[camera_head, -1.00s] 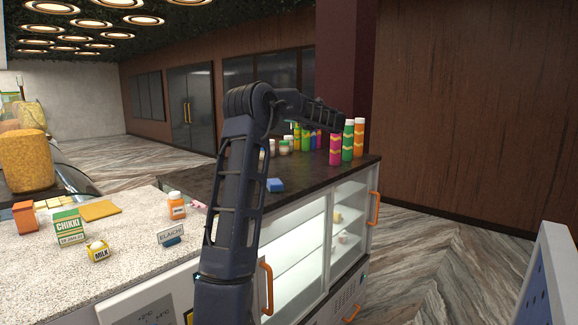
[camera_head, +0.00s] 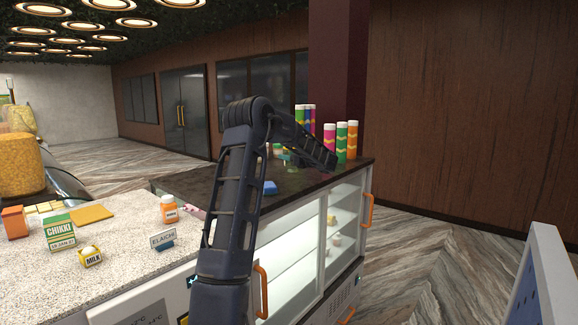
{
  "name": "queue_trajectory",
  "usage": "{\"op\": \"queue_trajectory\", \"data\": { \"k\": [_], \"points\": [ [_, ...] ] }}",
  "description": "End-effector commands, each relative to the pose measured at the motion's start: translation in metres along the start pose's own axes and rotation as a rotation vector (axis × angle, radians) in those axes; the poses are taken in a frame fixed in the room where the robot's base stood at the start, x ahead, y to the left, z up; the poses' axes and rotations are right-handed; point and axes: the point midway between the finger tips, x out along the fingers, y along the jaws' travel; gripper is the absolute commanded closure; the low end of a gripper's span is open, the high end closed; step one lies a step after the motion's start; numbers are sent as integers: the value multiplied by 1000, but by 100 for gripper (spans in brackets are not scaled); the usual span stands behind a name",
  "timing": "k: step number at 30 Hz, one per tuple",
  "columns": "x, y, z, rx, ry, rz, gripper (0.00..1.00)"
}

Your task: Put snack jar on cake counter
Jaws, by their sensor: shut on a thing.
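The cake counter (camera_head: 215,183) is the dark-topped counter with a lit glass display front, in the middle. My arm rises in front of it and its forearm reaches over the back of the dark top. My gripper (camera_head: 287,157) is mostly hidden behind the forearm; only a small dark part shows. It is shut on a small greenish jar (camera_head: 291,168), which I take for the snack jar; it is small and partly covered. I cannot tell whether the jar touches the counter top.
Tall coloured tubes (camera_head: 341,142) with white lids stand at the back right. The speckled counter (camera_head: 120,260) at left bears an orange jar (camera_head: 169,209), a CHIKKI box (camera_head: 59,233), a milk box (camera_head: 90,257) and an ELAICHI sign (camera_head: 163,240).

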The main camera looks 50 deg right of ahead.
Motion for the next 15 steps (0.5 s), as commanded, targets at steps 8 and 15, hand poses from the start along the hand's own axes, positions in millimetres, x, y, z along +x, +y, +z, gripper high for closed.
{"op": "queue_trajectory", "data": {
  "k": [8,15],
  "points": [
    [0,0,-34,3,0,-1,100],
    [0,0,-38,-1,-1,-1,100]
  ]
}}
